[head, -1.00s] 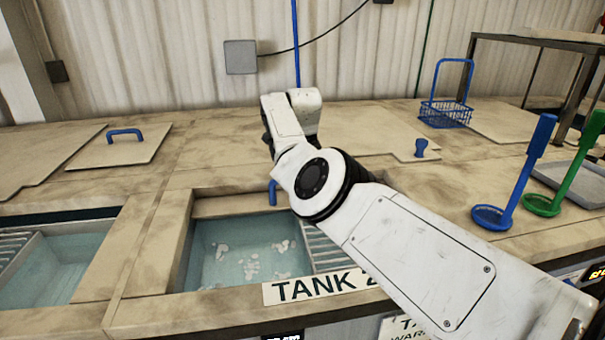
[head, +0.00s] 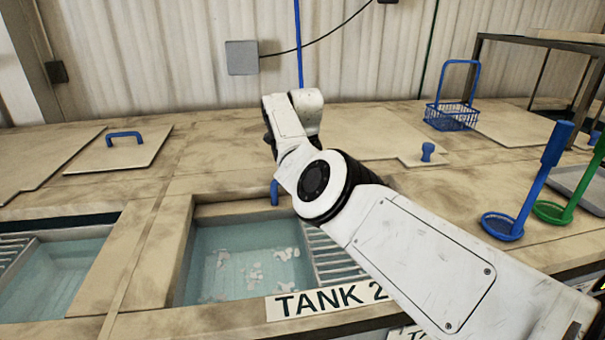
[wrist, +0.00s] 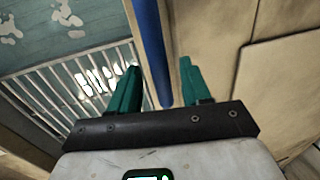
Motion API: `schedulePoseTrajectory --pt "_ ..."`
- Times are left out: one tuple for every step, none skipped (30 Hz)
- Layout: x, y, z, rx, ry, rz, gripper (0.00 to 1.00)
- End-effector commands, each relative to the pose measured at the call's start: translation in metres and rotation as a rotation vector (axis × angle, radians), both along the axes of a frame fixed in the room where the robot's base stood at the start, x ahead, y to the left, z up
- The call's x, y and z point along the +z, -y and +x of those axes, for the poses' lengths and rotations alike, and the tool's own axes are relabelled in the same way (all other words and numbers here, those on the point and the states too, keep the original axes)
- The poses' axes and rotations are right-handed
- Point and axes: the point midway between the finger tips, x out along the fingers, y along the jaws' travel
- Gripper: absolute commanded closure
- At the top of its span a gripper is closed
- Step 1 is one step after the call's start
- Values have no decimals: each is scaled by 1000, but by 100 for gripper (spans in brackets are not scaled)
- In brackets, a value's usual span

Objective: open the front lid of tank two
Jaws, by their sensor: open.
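Tank two's front opening (head: 225,245) is uncovered above its "TANK 2" label (head: 330,300). Blue-green water with white floating bits and a grating (wrist: 85,90) show inside. A blue handle (head: 275,192) is at the opening's back edge, partly hidden by my arm in the head view. In the wrist view a blue bar (wrist: 148,45), seemingly this handle, runs between the green fingers of my gripper (wrist: 158,82). My gripper is open, with a gap on both sides of the bar. The head view hides my fingers behind my arm. I cannot tell where the front lid's panel lies.
A flat panel with a blue handle (head: 125,138) lies at left, behind another water opening (head: 60,265). A blue knob (head: 428,152), a blue basket (head: 452,115), a blue ladle (head: 535,185) and a green ladle (head: 575,195) are at right. A corrugated wall stands behind.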

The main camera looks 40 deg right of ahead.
Motion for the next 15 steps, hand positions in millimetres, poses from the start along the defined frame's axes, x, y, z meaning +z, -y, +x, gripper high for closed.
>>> schedulePoseTrajectory --pt "0 0 0 0 0 0 53" --pt "0 0 0 0 -1 1 53" --pt "0 0 0 0 -1 1 53" --pt "0 0 0 0 -1 0 53" --pt "0 0 0 0 -1 0 53" --pt "1 0 0 0 -1 -1 53" --pt "2 0 0 0 -1 -1 53" --pt "3 0 0 -1 0 -1 53" --pt "7 0 -1 -1 1 -2 53" --pt "10 -1 -1 -1 1 -2 53" --pt "14 -1 -2 -1 2 -2 53" --pt "20 -2 -3 -2 2 -2 53" --pt "25 -3 -3 -2 3 -3 53" --pt "30 -4 -4 -1 3 -2 53" --pt "38 -4 -6 -1 3 -3 53"
